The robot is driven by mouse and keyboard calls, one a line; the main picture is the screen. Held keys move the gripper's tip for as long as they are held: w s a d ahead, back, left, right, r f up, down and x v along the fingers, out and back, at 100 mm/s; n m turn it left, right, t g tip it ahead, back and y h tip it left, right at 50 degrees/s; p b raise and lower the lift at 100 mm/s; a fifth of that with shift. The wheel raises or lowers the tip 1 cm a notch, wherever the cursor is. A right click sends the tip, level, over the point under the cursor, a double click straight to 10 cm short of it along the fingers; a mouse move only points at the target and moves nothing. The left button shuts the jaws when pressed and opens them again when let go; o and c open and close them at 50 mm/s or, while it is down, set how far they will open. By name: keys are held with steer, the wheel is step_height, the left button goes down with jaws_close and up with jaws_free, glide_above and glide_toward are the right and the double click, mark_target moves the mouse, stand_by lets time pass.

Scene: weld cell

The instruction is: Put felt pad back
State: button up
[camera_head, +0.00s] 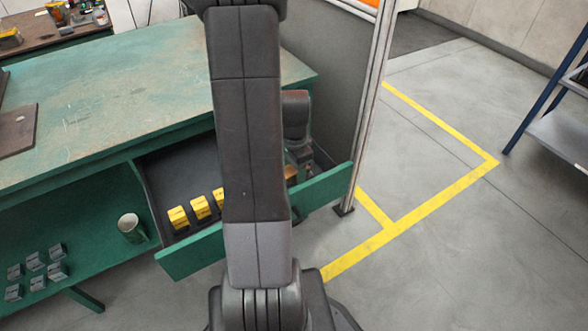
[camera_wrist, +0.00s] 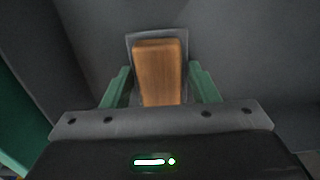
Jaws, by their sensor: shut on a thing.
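The felt pad (camera_wrist: 160,72) shows in the wrist view as a brown, wood-coloured block with a dark grey border around its far end. My gripper (camera_wrist: 161,80) is shut on it, with one green finger on each side. In the head view a small brown part of the pad (camera_head: 291,172) shows at the right part of the open green drawer (camera_head: 325,190). My arm hides most of the gripper there. Whether the pad touches the drawer floor I cannot tell.
Several yellow boxes (camera_head: 200,206) stand in the drawer left of my arm. A green workbench (camera_head: 120,95) is above it. A white cup (camera_head: 131,228) and several small grey blocks (camera_head: 39,262) sit on the lower shelf. A metal post (camera_head: 372,105) stands close to the drawer's right end.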

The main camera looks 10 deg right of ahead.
steer(key=shift+f, duration=0.1)
steer(key=shift+f, duration=0.15)
steer(key=o, duration=1)
steer(key=shift+o, duration=0.2)
step_height(320, 180, up, 12)
steer(key=p, duration=0.3)
steer(key=shift+r, duration=0.25)
